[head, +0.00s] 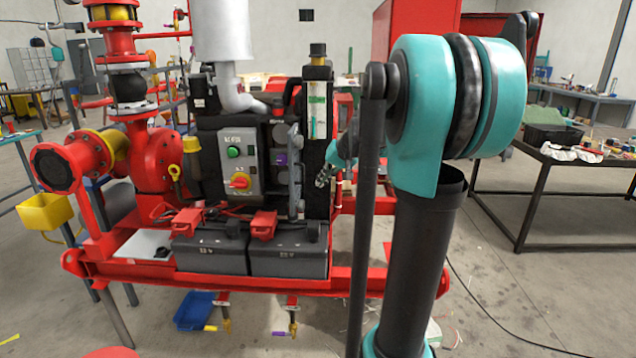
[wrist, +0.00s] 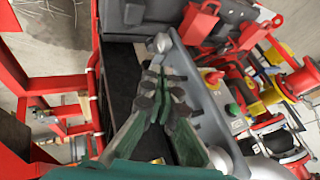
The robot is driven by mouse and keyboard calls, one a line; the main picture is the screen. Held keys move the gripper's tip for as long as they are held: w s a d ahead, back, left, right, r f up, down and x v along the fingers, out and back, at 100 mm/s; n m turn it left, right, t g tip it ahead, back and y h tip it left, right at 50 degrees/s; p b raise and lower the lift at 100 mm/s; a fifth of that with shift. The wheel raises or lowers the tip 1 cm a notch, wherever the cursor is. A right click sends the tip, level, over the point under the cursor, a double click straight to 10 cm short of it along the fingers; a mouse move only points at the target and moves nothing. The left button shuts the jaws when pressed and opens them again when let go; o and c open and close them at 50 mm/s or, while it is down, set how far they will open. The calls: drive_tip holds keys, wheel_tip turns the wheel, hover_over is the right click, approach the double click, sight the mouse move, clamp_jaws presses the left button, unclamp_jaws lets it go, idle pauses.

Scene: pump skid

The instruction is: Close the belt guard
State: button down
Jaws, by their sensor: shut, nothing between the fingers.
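What looks like the belt guard (head: 295,172) is a narrow grey panel, seen nearly edge-on, standing out from the engine's front right of the control box. Dark round parts and a purple piece show just left of it. In the wrist view the grey guard (wrist: 198,88) runs diagonally beside my fingers, with a pale round knob (wrist: 160,43) at its far end. My gripper (head: 322,179) is just right of the guard in the head view, shut and empty. Its dark fingertips (wrist: 160,84) overlap the guard's edge in the wrist view; I cannot tell whether they touch.
A grey control box (head: 239,163) with a green button and red-yellow switch is left of the guard. Two dark batteries (head: 288,262) with red clamps sit below on the red skid frame (head: 150,277). A black engine panel (head: 318,140) stands behind my gripper.

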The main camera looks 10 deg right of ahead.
sight(293, 195)
drive_tip(key=w+a+f, duration=0.1)
drive_tip(key=a+f, duration=0.1)
drive_tip(key=w+a+f, duration=0.4)
drive_tip(key=shift+a, duration=0.15)
drive_tip(key=shift+a, duration=0.1)
idle(0.4)
drive_tip(key=shift+w+a+m+h, duration=0.1)
drive_tip(key=shift+a+m+h, duration=0.2)
drive_tip(key=shift+a+m, duration=0.45)
drive_tip(key=w+a+m+h, duration=0.2)
drive_tip(key=w+a+m, duration=0.2)
drive_tip(key=w, duration=0.1)
drive_tip(key=w+a+m+h, duration=0.3)
drive_tip(key=w+a+m, duration=0.1)
drive_tip(key=w, duration=0.1)
drive_tip(key=w+a+m+h, duration=0.2)
drive_tip(key=w+a+m, duration=0.2)
drive_tip(key=w, duration=0.1)
drive_tip(key=shift+w+h, duration=0.3)
drive_tip(key=shift+w, duration=0.05)
drive_tip(key=shift+w+d, duration=0.1)
drive_tip(key=shift+w, duration=0.6)
